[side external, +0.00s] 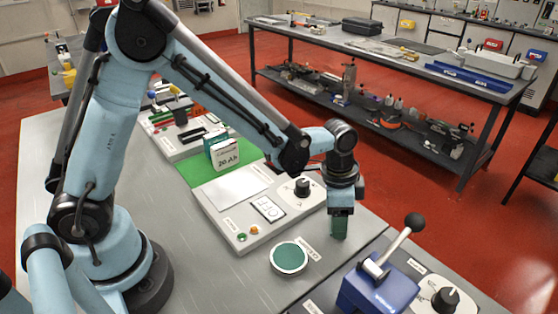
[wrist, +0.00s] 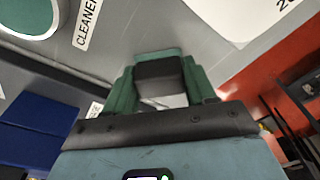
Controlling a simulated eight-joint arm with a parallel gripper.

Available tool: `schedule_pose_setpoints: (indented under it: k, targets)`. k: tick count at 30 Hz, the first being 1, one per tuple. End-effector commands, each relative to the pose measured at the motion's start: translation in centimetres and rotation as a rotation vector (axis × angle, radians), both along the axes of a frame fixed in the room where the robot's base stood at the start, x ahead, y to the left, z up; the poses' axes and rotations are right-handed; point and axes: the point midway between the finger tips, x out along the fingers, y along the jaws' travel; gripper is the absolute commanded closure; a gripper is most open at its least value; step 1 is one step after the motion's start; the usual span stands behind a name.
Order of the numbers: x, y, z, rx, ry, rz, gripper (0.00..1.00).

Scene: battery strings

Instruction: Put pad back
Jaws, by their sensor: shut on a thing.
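My gripper (side external: 340,226) points down at the right end of the bench, above the grey surface. Its green fingers also show in the wrist view (wrist: 161,88). They are shut on a small dark block, which I take to be the pad (wrist: 160,76). Behind the block is more green; I cannot tell whether it belongs to pad or fingers. A round white-rimmed dish (side external: 289,258) with a flat green inside stands left of and nearer than the gripper. In the wrist view the dish (wrist: 28,14) is at the top left, beside a label reading "CLEANER".
A light panel (side external: 240,238) with a dial, buttons and a white sheet lies left of the gripper. Behind it a white-and-green battery pack (side external: 223,152) stands on a green mat (side external: 190,171). A blue lever press (side external: 378,288) is at front right.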

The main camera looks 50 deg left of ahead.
Motion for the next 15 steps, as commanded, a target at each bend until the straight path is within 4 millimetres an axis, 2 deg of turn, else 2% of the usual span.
schedule_pose_setpoints:
  k: [11, 12, 15]
  targets:
    - [-0.01, 0.01, -0.38, 0.0, 0.0, 0.0, 0.73]
    - [-0.02, 0.01, -0.33, 0.0, 0.0, 0.0, 0.39]
    - [-0.02, 0.0, -0.31, 0.0, 0.0, 0.0, 0.23]
